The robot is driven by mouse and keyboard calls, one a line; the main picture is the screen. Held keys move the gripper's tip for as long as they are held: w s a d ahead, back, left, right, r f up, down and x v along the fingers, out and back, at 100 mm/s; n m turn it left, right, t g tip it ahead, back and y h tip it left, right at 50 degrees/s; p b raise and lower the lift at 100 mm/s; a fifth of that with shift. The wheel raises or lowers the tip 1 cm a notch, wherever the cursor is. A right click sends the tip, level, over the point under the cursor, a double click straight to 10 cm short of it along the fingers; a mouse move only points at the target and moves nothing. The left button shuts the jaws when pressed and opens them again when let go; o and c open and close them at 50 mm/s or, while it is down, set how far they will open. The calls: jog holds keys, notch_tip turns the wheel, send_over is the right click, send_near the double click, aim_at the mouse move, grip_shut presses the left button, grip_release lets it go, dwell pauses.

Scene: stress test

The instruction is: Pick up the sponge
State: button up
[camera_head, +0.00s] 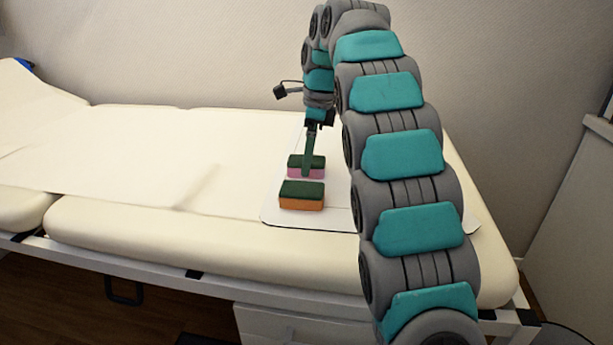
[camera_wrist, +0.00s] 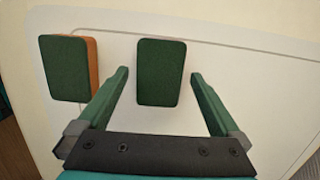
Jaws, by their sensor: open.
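Two sponges lie on a white mat on the padded bed. The orange sponge with a dark green top (camera_head: 302,195) is nearer in the head view; it is at the upper left in the wrist view (camera_wrist: 66,68), left of my left finger. The pink sponge with a dark green top (camera_head: 293,167) lies just behind it, partly hidden by my gripper. In the wrist view the pink sponge (camera_wrist: 161,72) is ahead, between the lines of my open fingers. My gripper (camera_head: 306,172) points down at the pink sponge; its two green fingers (camera_wrist: 160,80) are apart and hold nothing.
The white mat (camera_head: 277,211) has bare room around the sponges. The cream bed (camera_head: 140,225) is clear to the left, with a loose paper sheet (camera_head: 120,170). A wall stands behind, and a white cabinet (camera_head: 575,215) is at the right.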

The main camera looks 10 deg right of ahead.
jog(key=shift+a+f, duration=0.15)
jog(key=shift+f, duration=0.55)
jog(key=shift+r, duration=0.1)
jog(key=c, duration=1.3)
jog(key=shift+r+p, duration=0.45)
jog(key=shift+r, duration=0.2)
notch_tip(320, 180, up, 3)
jog(key=shift+f+p, duration=0.1)
jog(key=shift+p, duration=1.15)
jog(key=s+d, duration=0.2)
jog(key=d, duration=0.3)
jog(key=s+d+b, duration=0.1)
jog(key=s+d, duration=0.1)
jog(key=d, duration=0.4)
jog(key=s+d, duration=0.3)
jog(key=d, duration=0.2)
jog(key=shift+d+f, duration=0.3)
jog(key=shift+d, duration=0.05)
